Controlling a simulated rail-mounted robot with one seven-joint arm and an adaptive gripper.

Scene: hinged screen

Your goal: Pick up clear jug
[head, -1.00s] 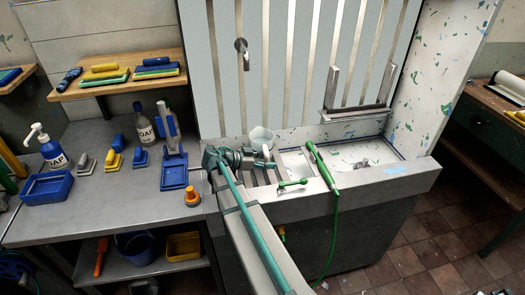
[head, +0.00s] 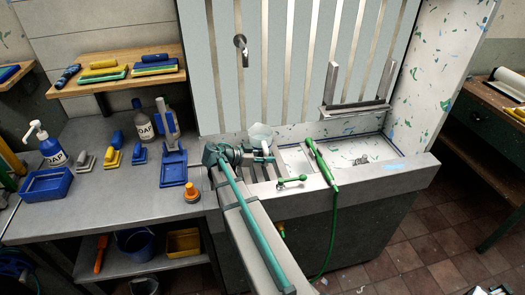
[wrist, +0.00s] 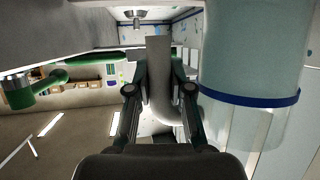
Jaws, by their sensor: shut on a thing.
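The clear jug (head: 260,130) shows in the head view at the left end of the sink unit, partly hidden behind my gripper (head: 264,151). In the wrist view the jug (wrist: 250,60) is a large, pale, see-through body on the right with a blue band. Its curved handle (wrist: 160,95) lies between the two fingers of my gripper (wrist: 160,85), which is shut on it. The jug body is beside the fingers. I cannot tell whether its base touches the surface under it.
A blue stand (head: 173,165) and an orange-yellow object (head: 192,192) are on the left counter. The slatted screen (head: 300,60) rises behind.

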